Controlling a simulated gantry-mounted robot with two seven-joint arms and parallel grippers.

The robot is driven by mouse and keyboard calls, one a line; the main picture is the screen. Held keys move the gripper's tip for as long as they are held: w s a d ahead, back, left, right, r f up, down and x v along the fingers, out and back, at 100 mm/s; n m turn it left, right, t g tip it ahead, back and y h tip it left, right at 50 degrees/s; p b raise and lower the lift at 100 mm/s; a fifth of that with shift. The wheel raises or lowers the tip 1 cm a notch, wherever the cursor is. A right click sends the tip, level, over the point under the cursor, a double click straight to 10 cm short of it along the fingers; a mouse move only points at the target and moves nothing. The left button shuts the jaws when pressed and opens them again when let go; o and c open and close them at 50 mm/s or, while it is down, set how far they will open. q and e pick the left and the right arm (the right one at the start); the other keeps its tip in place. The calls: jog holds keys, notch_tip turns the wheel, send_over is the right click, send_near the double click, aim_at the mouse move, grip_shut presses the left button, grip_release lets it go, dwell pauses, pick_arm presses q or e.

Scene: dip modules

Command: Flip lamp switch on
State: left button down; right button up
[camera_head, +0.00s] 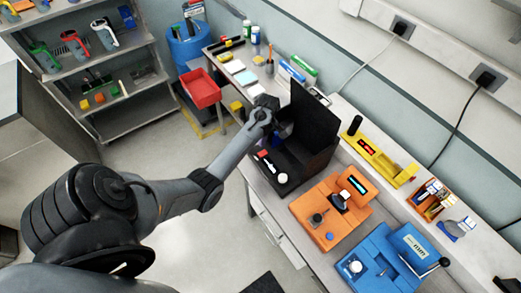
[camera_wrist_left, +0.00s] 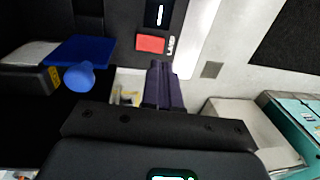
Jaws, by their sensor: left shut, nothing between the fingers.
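A black module (camera_head: 322,150) with a tall upright panel stands on the bench. On its base are a small red square part (camera_head: 263,154) and a white round knob (camera_head: 282,178). In the left wrist view a red rectangular switch (camera_wrist_left: 150,44) with small white lettering beside it sits on the black face, just above and left of the fingertips; whether it is on cannot be told. My left gripper (camera_wrist_left: 162,72) is shut and empty close to that switch; contact cannot be made out. In the head view my left wrist hides part of the module. My right gripper is not in view.
Orange (camera_head: 320,217), blue (camera_head: 392,268) and yellow (camera_head: 380,160) modules stand on the bench to the right. A red bin (camera_head: 200,90) is beyond at the left. In the left wrist view a blue ball (camera_wrist_left: 78,77) is left of the fingers.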

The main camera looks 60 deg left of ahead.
aim_at(260, 155)
pick_arm(q)
jog(key=f, duration=0.4)
jog(key=s+f, duration=0.1)
jog(key=f, duration=0.1)
jog(key=shift+f, duration=0.4)
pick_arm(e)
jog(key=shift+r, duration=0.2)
pick_arm(q)
jog(key=shift+w+d, duration=0.15)
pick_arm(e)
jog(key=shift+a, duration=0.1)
